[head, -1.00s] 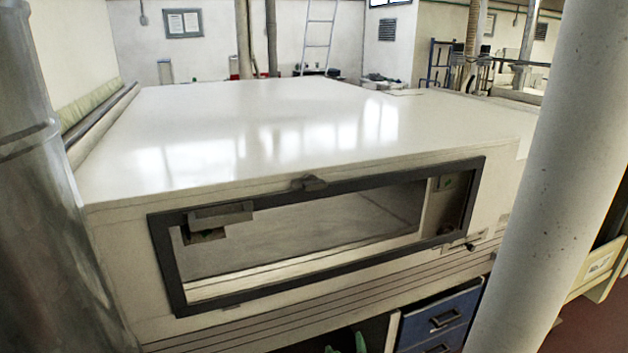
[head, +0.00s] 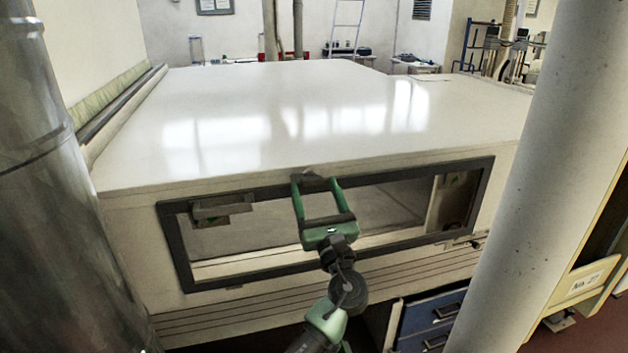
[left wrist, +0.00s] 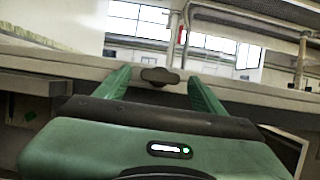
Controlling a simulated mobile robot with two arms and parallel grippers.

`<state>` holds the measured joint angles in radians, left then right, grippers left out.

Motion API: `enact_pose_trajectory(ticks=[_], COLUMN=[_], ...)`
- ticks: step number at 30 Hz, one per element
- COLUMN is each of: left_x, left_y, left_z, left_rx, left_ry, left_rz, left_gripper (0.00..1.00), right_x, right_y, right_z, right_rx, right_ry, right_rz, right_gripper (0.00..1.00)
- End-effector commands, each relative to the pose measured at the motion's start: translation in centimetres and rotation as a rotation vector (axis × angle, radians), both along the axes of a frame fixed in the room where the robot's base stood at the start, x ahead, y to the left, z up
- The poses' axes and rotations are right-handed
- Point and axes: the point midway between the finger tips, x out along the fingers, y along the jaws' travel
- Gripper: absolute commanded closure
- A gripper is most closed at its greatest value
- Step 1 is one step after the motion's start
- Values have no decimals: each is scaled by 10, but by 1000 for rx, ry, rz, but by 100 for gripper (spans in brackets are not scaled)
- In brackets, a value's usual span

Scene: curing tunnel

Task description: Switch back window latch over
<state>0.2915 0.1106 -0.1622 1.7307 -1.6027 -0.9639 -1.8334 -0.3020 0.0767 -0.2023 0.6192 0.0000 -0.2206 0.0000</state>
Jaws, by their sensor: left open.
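The window latch (head: 314,174) is a small dark tab at the top middle of the dark window frame (head: 175,250) on the white tunnel's front. My left gripper (head: 316,181) is green and open, and its two fingers reach up to the latch, one on each side of it. In the left wrist view the latch (left wrist: 160,76) is a brown knob between the tips of the open left gripper (left wrist: 158,80), apart from both fingers. My right gripper is in neither view.
The white tunnel top (head: 280,110) stretches behind the window. A grey metal pipe (head: 60,200) stands close on the left and a pale round column (head: 550,180) on the right. Blue drawers (head: 432,315) sit below the tunnel's right part.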

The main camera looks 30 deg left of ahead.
Motion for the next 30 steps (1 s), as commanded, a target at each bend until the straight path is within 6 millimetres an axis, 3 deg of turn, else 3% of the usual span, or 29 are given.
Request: enact_pose_trajectory(ticks=[12, 13, 18, 20, 30], left_x=[8, 8, 8, 8, 9], left_y=[10, 10, 10, 10, 9], left_z=[4, 4, 4, 4, 1], left_rx=[-1, -1, -2, -2, -39], left_ry=[0, 0, 1, 1, -43], left_rz=[-1, -1, -1, -1, -1], left_gripper=[31, 34, 81, 93, 93], right_x=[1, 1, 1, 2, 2], right_y=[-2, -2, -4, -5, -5], right_z=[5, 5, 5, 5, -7], right_rx=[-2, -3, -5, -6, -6], right_ry=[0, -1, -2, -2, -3], right_rz=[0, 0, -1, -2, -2], right_gripper=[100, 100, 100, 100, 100])
